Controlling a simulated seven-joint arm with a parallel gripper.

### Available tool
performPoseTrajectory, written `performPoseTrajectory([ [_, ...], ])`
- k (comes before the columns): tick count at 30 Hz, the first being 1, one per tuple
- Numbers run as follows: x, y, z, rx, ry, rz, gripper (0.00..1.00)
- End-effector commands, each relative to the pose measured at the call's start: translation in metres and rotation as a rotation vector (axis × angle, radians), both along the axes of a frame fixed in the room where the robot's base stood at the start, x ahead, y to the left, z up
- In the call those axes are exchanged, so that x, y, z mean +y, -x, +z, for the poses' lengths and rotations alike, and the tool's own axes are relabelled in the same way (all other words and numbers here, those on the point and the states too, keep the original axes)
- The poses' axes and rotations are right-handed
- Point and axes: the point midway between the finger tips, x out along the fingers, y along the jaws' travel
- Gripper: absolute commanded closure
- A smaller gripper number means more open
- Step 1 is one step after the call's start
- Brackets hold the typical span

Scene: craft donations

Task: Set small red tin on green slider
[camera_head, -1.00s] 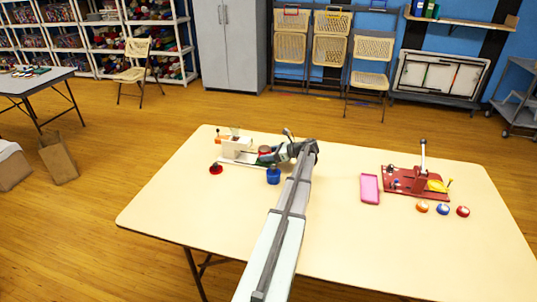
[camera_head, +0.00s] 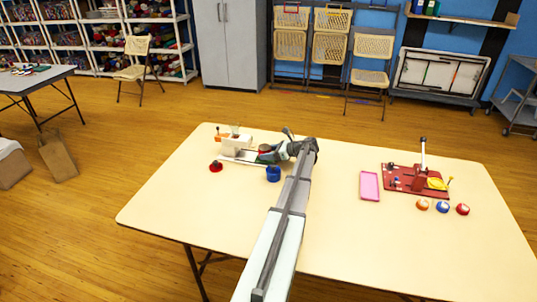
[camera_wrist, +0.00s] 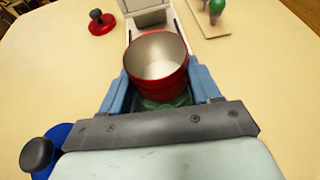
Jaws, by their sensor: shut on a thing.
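The small red tin (camera_wrist: 157,62) is open at the top and looks empty inside. It stands between the two blue fingers of my gripper (camera_wrist: 165,88), which are shut on its sides. The green slider (camera_wrist: 166,103) shows just below the tin, partly hidden by it and by the fingers; I cannot tell whether they touch. In the head view the tin (camera_head: 264,148) is a small red patch at the tip of my gripper (camera_head: 272,153), beside the white machine (camera_head: 238,145).
A red disc with a dark knob (camera_head: 215,167) lies left of the machine. A blue round thing (camera_head: 273,174) stands close in front of my gripper. A pink tray (camera_head: 369,186), a red press (camera_head: 408,181) and several small coloured pieces sit right.

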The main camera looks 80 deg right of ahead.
Motion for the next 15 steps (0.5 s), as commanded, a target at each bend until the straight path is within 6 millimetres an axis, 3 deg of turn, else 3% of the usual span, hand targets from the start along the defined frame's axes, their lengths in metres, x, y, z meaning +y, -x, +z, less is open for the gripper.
performPoseTrajectory([
  [15,0.0003,0.0000,0.0113,0.000,0.000,0.001,0.73],
])
